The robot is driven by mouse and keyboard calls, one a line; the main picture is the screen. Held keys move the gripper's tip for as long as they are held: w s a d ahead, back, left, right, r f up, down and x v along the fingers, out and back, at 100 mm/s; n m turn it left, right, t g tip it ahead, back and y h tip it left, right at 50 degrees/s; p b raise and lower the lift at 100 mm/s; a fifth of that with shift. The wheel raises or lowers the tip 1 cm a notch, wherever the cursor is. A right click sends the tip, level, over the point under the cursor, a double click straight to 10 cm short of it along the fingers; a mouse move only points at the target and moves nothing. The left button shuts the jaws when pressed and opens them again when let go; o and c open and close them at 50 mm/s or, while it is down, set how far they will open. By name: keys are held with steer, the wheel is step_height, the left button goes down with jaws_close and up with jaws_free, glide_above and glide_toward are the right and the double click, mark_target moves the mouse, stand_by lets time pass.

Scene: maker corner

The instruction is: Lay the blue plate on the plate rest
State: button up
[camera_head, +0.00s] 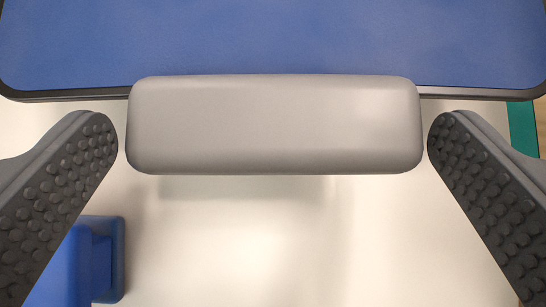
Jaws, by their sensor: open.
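A broad blue surface with a dark rim, apparently the blue plate (270,40), fills the top of the view. A rounded light grey bar (274,125) overlaps its near edge; it looks like a handle, but how it joins the plate is hidden. My gripper (273,140) is open, with one studded finger near each end of the bar. A narrow gap seems to show at each end, so the fingers do not appear to touch it. I cannot identify the plate rest in this view.
A blue blocky object (92,262) stands at the lower left, partly hidden behind the left finger. A green strip (522,128) shows at the right edge. The pale surface (290,245) below the bar is clear, with a soft shadow.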

steer(key=v, duration=1.2)
step_height(320, 180, up, 29)
steer(key=s+t, duration=0.1)
steer(key=t, duration=0.2)
steer(key=s+r+t, duration=0.1)
steer(key=s+r, duration=0.4)
steer(key=r, duration=0.3)
steer(key=s+r+t, duration=0.1)
steer(key=s+r, duration=0.4)
steer(key=r, duration=0.3)
steer(key=s+a+r+t, duration=0.1)
steer(key=s+r, duration=0.4)
steer(key=r, duration=0.3)
steer(key=shift+s+r+p, duration=0.15)
steer(key=shift+r+p, duration=0.2)
steer(key=shift+c, duration=0.3)
